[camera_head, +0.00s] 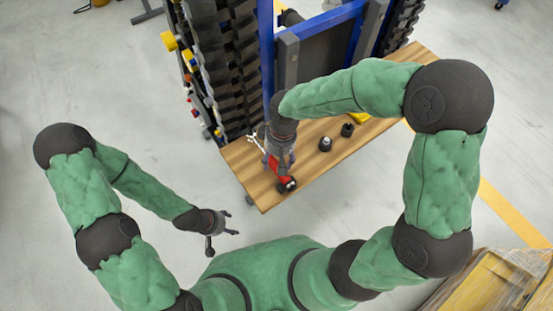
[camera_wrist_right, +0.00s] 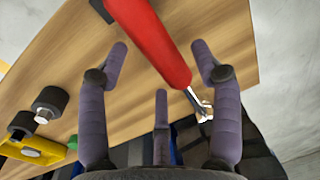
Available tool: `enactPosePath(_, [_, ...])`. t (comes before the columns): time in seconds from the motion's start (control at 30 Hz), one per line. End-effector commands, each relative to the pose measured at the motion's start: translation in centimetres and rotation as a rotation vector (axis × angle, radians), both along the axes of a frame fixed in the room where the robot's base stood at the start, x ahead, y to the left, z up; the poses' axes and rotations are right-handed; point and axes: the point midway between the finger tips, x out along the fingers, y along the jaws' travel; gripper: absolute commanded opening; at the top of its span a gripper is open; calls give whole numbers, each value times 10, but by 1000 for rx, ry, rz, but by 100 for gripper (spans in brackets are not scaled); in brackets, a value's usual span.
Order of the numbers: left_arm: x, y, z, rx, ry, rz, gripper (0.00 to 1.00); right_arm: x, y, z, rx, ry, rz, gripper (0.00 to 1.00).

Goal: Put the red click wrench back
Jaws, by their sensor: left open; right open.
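The red click wrench (camera_wrist_right: 160,45) lies over the wooden tabletop, its red handle slanting between the fingers of my right gripper (camera_wrist_right: 160,65) in the right wrist view. Its silver end (camera_wrist_right: 194,98) points toward the palm side. In the head view part of the red wrench (camera_head: 273,162) shows beside my right gripper (camera_head: 282,168), which partly hides it. The right fingers are spread apart around the handle, not closed on it. My left gripper (camera_head: 222,242) is open and empty, off the table at its front left.
The wooden table (camera_head: 262,197) also carries two dark cylindrical pieces (camera_head: 325,144) (camera_head: 347,130) and a yellow piece (camera_wrist_right: 35,148). A rack with black bins (camera_head: 235,70) and a blue frame (camera_head: 266,40) stand behind. Floor around my left gripper is clear.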

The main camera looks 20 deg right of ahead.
Motion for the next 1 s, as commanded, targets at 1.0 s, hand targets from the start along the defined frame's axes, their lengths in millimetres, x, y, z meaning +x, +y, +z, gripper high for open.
enactPosePath(1.0, [0,0,34,0,0,0,63,4,-11,103,0,-1,0,65])
